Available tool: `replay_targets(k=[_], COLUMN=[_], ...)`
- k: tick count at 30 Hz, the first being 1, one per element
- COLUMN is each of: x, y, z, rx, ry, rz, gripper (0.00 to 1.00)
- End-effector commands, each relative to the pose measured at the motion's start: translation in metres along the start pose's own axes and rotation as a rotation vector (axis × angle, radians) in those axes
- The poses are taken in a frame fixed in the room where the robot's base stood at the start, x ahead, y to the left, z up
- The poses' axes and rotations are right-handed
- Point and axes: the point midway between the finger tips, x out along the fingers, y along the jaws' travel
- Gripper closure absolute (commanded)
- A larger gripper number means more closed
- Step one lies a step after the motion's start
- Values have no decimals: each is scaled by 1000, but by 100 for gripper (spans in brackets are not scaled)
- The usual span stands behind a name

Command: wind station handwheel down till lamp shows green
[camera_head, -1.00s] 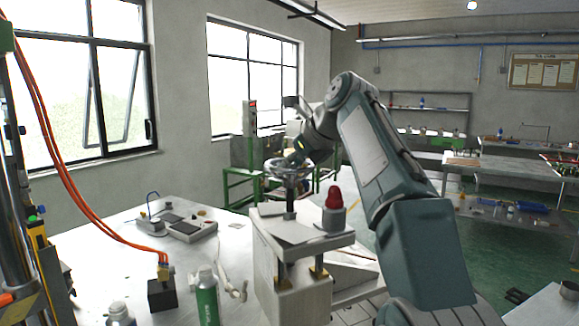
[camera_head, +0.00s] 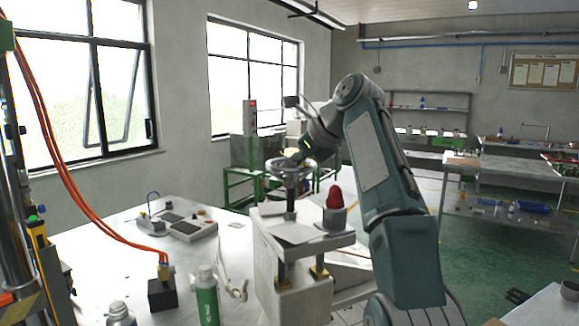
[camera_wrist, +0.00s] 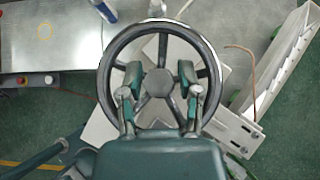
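The handwheel (camera_head: 290,173) is a metal ring on a vertical screw above the station's top plate (camera_head: 322,244). In the wrist view its dark rim (camera_wrist: 160,25), spokes and round hub (camera_wrist: 158,83) show from above. My gripper (camera_wrist: 159,80) is over the wheel, with its two fingers apart on either side of the hub, inside the rim. I cannot tell whether they touch hub or spokes.
A metal table (camera_head: 120,240) holds a grey device (camera_head: 190,228), a green bottle (camera_head: 207,298) and a black block (camera_head: 162,294). Orange hoses (camera_head: 75,195) hang at left. Other benches stand at the back right, with open green floor before them.

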Motion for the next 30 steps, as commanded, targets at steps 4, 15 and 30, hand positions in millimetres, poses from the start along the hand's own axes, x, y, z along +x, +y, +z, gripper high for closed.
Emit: replay_targets(k=[4, 15, 30], x=[0, -2, -1], y=[0, 1, 3], z=[0, 2, 1], rx=[0, 27, 201], ry=[1, 1, 4], rz=[1, -23, -198], gripper=[49, 49, 49])
